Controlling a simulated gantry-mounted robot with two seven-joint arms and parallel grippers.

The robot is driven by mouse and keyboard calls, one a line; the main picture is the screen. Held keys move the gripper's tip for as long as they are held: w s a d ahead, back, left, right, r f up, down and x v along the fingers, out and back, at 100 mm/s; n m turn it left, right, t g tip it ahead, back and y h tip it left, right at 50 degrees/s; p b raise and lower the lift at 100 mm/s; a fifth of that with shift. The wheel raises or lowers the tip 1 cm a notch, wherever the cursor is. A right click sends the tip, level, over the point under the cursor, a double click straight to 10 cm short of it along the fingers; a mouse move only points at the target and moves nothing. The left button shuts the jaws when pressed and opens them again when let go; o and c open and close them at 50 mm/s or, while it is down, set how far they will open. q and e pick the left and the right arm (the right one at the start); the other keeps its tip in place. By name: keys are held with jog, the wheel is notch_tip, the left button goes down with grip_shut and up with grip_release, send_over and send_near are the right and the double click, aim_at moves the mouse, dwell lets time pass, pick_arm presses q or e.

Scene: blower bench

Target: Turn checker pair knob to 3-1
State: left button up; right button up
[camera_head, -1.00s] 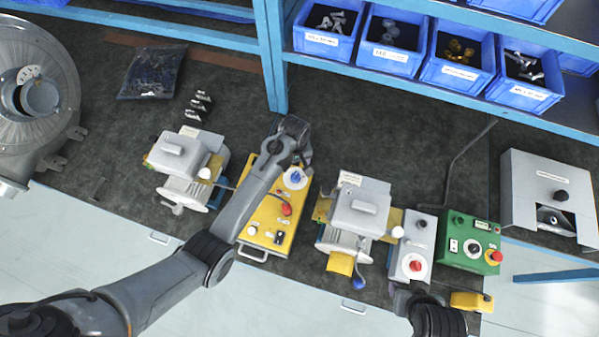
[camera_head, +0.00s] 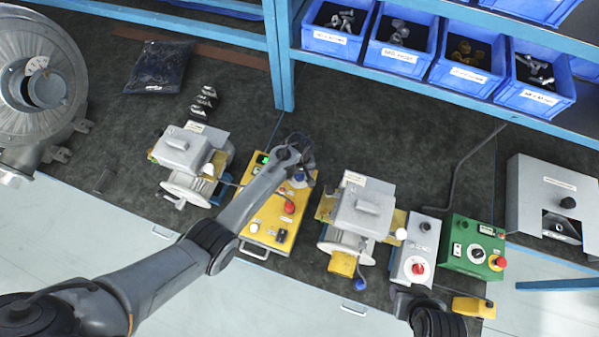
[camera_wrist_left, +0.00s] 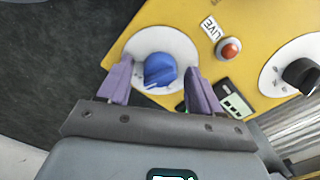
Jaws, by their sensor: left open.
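The yellow checker box (camera_head: 262,218) lies on the dark bench mat. Its blue knob (camera_wrist_left: 160,70) sits on a round white dial (camera_wrist_left: 142,45) in the left wrist view; the dial marks are too small to read. In the head view the knob (camera_head: 299,179) is partly hidden by my left gripper (camera_head: 304,170). In the wrist view the left gripper's purple fingers (camera_wrist_left: 160,76) are open, one on each side of the blue knob, with gaps visible. My right arm (camera_head: 425,308) shows at the bottom; its finger state is unclear.
A green control box (camera_head: 473,246) stands further right.

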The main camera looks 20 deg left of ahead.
pick_arm(q)
jog(key=c, duration=1)
jog(key=shift+c, duration=0.2)
jog(key=shift+r+m+p, duration=0.1)
jog(key=shift+m+p, duration=0.3)
jog(key=shift+m, duration=0.2)
jog(key=shift+m+p, duration=0.5)
jog(key=shift+m, duration=0.6)
jog(key=shift+m+p, duration=0.6)
jog(key=shift+m, duration=1.7)
